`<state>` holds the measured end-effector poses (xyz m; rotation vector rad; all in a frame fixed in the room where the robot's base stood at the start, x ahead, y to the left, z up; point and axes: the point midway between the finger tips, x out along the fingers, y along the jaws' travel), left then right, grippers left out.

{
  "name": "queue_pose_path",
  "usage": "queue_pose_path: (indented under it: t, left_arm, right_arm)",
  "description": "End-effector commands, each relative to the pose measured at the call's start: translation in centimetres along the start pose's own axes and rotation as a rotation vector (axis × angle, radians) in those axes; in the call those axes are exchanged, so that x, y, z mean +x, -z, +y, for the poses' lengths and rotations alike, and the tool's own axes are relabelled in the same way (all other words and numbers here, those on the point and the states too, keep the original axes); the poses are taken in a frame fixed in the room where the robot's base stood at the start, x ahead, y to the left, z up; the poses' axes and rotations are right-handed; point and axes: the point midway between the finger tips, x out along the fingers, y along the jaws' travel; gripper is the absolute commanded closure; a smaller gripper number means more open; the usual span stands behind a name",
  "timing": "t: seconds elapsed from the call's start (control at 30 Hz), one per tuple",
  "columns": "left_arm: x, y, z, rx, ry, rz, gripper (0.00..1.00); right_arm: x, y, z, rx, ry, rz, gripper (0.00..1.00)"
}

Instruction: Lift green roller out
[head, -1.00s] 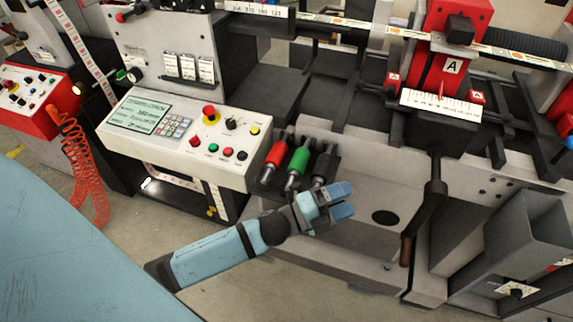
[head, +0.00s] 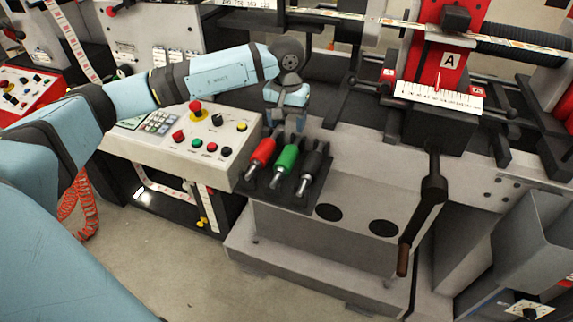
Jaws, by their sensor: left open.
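The green roller (head: 287,159) lies in a dark rack (head: 290,192) on the grey machine ledge, with a metal shaft end pointing toward me. It lies between a red roller (head: 263,151) and a black roller (head: 312,161). My left gripper (head: 286,122) points down with its fingers apart, over the far end of the rollers. It looks empty. The far end of the green roller is close to the fingers, and I cannot tell whether they touch it. My right gripper is not in view.
A control panel (head: 225,137) with buttons and a red knob stands just left of the rack, under my left arm. The grey ledge (head: 355,185) between rack and crank is bare except for dark round holes.

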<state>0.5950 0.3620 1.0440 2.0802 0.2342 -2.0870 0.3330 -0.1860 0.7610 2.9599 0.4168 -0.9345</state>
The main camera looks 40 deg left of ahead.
Motion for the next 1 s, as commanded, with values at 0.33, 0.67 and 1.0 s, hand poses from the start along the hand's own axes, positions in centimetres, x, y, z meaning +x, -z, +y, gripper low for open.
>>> queue_pose_path:
  t: [0.33,0.67,1.0]
  left_arm:
    - [5.7,0.1,-0.6,0.008,0.022,0.002,0.37]
    - [8.5,0.2,-0.6,0.008,0.018,0.005,0.37]
    - [12.9,-0.1,-0.6,0.007,0.018,0.003,0.37]
  right_arm:
    - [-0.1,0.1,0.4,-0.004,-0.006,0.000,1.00]
    - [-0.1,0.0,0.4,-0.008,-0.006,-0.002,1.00]
    - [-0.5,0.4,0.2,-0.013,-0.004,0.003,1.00]
